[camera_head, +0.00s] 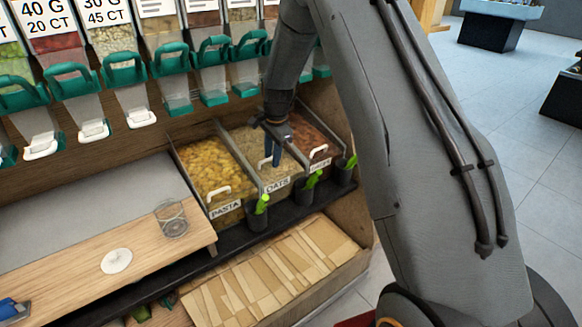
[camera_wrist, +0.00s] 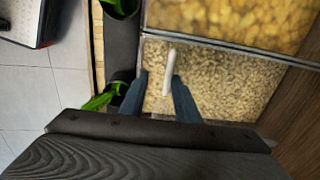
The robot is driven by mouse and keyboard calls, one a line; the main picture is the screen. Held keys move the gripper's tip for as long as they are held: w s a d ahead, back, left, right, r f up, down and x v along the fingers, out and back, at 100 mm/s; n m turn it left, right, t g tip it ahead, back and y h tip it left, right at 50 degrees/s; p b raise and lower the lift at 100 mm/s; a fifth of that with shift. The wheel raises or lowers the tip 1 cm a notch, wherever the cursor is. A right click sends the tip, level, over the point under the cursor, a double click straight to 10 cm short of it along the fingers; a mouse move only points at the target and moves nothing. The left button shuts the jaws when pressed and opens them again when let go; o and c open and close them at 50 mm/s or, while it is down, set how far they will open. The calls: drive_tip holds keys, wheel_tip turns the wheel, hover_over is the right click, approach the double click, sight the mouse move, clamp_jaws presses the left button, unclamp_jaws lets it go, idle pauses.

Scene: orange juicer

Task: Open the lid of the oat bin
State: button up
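The oat bin (camera_head: 250,146) is the middle one of three clear-topped bins, with an OATS label on its front. Its clear lid lies flat over the oats and looks closed. In the wrist view the oat bin (camera_wrist: 225,85) fills the middle, with a white lid handle (camera_wrist: 169,68) standing on it. My gripper (camera_head: 270,162) points down over the front of the oat bin. In the wrist view my gripper (camera_wrist: 160,77) is open, with one finger on each side of the handle. The right finger is very close to the handle; I cannot tell whether it touches.
The pasta bin (camera_head: 212,165) adjoins on the left and another bin (camera_head: 312,138) on the right. Dark cups with green scoops (camera_head: 258,216) stand along the front ledge. Teal-handled dispensers (camera_head: 170,62) hang above. A clear glass (camera_head: 172,220) stands on the wooden counter.

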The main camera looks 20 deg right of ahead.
drive_tip(key=s+d+r, duration=0.1)
drive_tip(key=s+r, duration=0.3)
drive_tip(key=r, duration=0.3)
drive_tip(key=s+r+n, duration=0.2)
drive_tip(key=s+n, duration=0.1)
drive_tip(key=s, duration=0.5)
drive_tip(key=s+r+n+p, duration=0.1)
drive_tip(key=s+n, duration=0.3)
drive_tip(key=s, duration=0.5)
drive_tip(key=s+r+n+g+p, duration=0.1)
drive_tip(key=s+r+n, duration=0.2)
drive_tip(key=s, duration=0.5)
drive_tip(key=shift+s+a+n, duration=0.15)
drive_tip(key=shift+a+n, duration=0.15)
drive_tip(key=shift+a, duration=0.05)
